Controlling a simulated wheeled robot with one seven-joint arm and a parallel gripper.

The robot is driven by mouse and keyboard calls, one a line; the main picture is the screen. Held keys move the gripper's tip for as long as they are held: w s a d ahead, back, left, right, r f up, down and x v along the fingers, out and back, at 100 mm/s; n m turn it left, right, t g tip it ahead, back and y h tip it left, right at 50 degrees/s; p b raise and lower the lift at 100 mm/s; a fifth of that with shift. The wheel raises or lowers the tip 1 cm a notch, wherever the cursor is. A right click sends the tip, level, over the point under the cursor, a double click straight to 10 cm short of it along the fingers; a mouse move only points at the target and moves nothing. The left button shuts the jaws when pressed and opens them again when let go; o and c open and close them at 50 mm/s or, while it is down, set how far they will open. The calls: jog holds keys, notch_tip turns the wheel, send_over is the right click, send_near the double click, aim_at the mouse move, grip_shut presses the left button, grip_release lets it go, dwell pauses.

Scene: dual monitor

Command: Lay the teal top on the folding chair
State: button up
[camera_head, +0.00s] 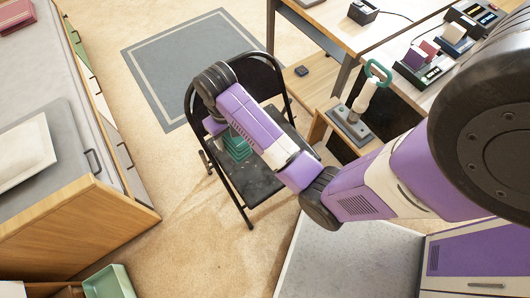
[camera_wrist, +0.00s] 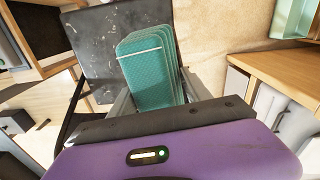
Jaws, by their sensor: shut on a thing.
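The teal top (camera_head: 237,145) is a folded, layered bundle. In the wrist view the teal top (camera_wrist: 147,68) sits between the two grey fingers of my gripper (camera_wrist: 156,90), which is shut on it. The black folding chair (camera_head: 268,185) stands open on the carpet in the head view. Its worn dark seat (camera_wrist: 92,38) shows behind and left of the top in the wrist view. The top is over the seat; I cannot tell if it touches it. In the head view my arm hides most of my gripper and part of the chair.
A wooden desk (camera_head: 315,22) with small devices stands behind and right of the chair. A low cabinet (camera_head: 95,215) is at the left, with a green bin (camera_head: 106,282) near it. A grey rug (camera_head: 180,62) lies behind the chair. Carpet is clear in front-left of the chair.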

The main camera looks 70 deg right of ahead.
aim_at(245, 169)
jog(key=shift+m, duration=0.6)
jog(key=f, duration=0.1)
jog(key=s+d+f+b, duration=0.1)
jog(key=s+d+f, duration=0.1)
jog(key=shift+b, duration=0.35)
notch_tip(245, 169, down, 20)
jog(key=b, duration=0.4)
jog(key=o, duration=1.7)
jog(key=shift+c, duration=0.2)
